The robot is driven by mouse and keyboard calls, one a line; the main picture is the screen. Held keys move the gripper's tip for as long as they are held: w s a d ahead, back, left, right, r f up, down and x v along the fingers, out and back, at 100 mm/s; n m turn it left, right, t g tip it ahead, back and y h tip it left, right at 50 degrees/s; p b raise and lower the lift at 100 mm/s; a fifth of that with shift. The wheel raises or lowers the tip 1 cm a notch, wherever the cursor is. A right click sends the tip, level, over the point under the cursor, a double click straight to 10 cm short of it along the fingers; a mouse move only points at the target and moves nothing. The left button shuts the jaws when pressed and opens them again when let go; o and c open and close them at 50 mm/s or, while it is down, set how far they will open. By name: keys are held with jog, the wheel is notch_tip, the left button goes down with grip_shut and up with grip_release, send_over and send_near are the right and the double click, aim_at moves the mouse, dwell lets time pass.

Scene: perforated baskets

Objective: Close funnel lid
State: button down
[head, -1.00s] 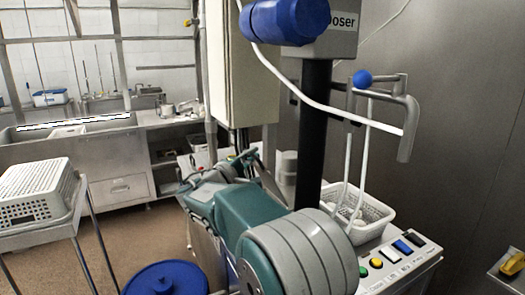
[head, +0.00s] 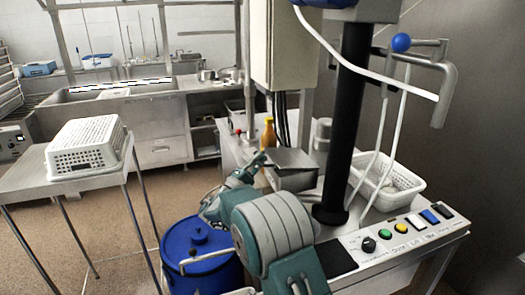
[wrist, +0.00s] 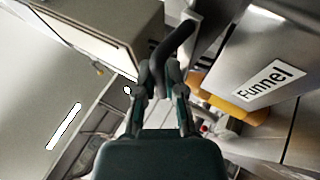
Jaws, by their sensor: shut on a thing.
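In the wrist view, the funnel (wrist: 265,62) is a grey metal box with a white "Funnel" label, to the right of my gripper (wrist: 159,76). My gripper is shut on a dark curved handle (wrist: 177,40) that rises between the fingertips. Where the handle joins the lid is not clear. In the head view, a flat grey metal lid or box top (head: 292,160) sits on the bench behind my arm. My gripper (head: 259,159) is small there, at the left edge of that metal piece.
A button panel (head: 405,232) is at the right front. A blue drum (head: 200,255) stands left of my arm. An upturned basket (head: 88,147) is on the left table.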

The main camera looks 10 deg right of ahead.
jog(key=shift+a+f, duration=0.1)
jog(key=shift+f, duration=2)
jog(key=c, duration=1)
grip_release()
jog(key=shift+a, duration=0.1)
jog(key=shift+s+r, duration=0.1)
jog(key=v, duration=1.2)
